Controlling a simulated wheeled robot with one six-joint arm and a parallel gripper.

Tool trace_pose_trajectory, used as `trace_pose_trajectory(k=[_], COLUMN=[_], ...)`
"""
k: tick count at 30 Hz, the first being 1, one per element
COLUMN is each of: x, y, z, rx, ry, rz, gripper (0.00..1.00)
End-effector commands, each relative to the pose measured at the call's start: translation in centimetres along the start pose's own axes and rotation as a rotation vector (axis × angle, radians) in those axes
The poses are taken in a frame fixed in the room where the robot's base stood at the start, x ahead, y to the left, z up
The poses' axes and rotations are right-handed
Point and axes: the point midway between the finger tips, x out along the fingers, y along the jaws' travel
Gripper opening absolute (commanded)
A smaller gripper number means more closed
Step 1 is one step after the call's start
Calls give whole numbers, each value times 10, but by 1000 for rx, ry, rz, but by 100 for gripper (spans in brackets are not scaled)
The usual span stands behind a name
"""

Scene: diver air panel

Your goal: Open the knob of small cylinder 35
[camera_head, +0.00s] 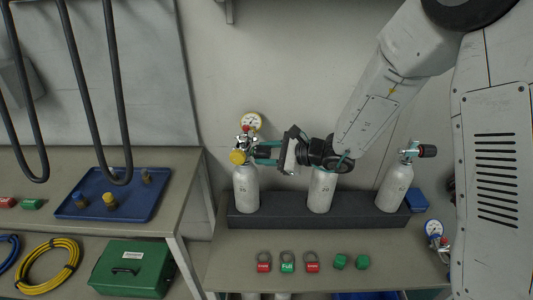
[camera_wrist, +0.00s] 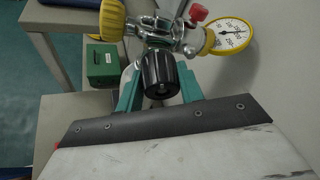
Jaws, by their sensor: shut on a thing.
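Three small pale cylinders stand in a row: left cylinder (camera_head: 246,192), middle cylinder (camera_head: 320,192) and right cylinder (camera_head: 396,186). Their printed numbers are too small to read surely. The left one carries a valve with a yellow fitting (camera_head: 237,157) and a pressure gauge (camera_head: 251,122). My gripper (camera_head: 264,153) reaches it from the right at valve height. In the wrist view, the black ribbed knob (camera_wrist: 159,74) sits between my teal fingers, which are shut on it. The gauge (camera_wrist: 233,37) shows at the upper right there. The left cylinder's body is mostly hidden in that view.
The cylinders stand in a dark rack (camera_head: 282,217) on a bench. My arm passes above the middle cylinder, close to its top. Red and green tags (camera_head: 287,266) lie in front. A blue tray (camera_head: 75,206) and green case (camera_head: 130,270) are at the left; hoses hang above.

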Motion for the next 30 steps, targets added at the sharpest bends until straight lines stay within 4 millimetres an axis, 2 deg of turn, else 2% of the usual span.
trace_pose_trajectory(k=[15,16,18,26,30], x=[0,0,0,0,-10], y=[0,0,0,0,-1], z=[0,0,0,0,0], rx=[-26,-26,-26,-26,-26], ry=[-2,-2,-2,-2,-1], rz=[-11,-11,-11,-11,-13], gripper=[14,40,59,59,59])
